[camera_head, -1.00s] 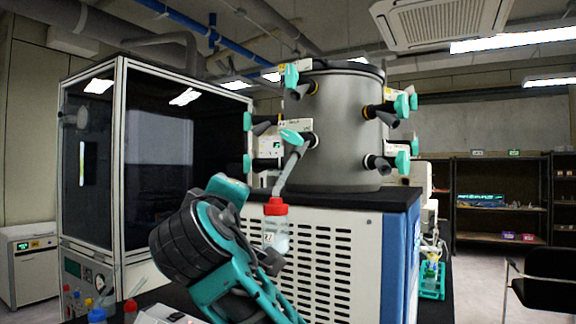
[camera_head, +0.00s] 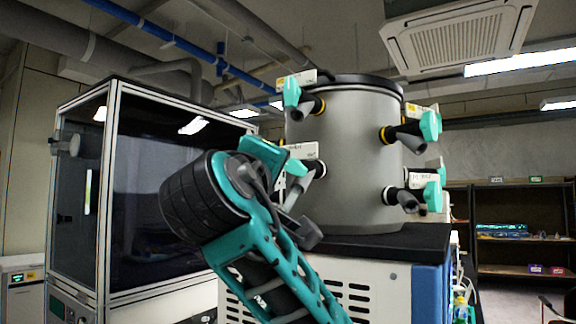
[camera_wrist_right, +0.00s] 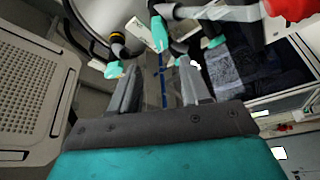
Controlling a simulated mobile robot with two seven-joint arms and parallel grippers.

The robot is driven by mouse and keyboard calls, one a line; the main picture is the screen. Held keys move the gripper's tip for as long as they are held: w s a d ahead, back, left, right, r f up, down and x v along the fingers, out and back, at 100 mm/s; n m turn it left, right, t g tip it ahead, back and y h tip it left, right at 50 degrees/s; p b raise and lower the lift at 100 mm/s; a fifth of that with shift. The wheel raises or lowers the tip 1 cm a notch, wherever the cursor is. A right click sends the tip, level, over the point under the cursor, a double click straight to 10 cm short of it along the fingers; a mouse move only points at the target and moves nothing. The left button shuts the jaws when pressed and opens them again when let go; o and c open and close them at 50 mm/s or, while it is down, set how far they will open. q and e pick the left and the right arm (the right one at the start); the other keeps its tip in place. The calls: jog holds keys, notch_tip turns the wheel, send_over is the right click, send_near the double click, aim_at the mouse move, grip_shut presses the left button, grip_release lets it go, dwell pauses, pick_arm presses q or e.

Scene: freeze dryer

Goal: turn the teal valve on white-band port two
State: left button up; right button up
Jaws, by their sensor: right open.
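The steel drum (camera_head: 345,160) carries several ports with teal valves. A white-band port at its lower left has a teal valve (camera_head: 297,168), partly hidden by my right arm. Another white-band port at the lower right has a teal valve (camera_head: 432,196). I cannot read which is port two. My right gripper (camera_wrist_right: 158,92) is open and empty in the wrist view. A teal handle (camera_wrist_right: 159,34) lies just beyond its fingertips, roughly in line with the gap between them, apart from both. My left gripper is not in view.
Yellow-band ports with teal valves (camera_head: 291,92) sit higher on the drum. A red cap (camera_wrist_right: 290,9) shows close by at the wrist view's top right. A glass-fronted cabinet (camera_head: 170,190) stands left of the drum. Shelves (camera_head: 515,230) stand far right.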

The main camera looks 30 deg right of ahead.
aim_at(289, 165)
jog(key=p+x, duration=0.2)
jog(key=x, duration=0.9)
jog(key=shift+w+d, duration=0.15)
jog(key=c, duration=0.3)
grip_shut()
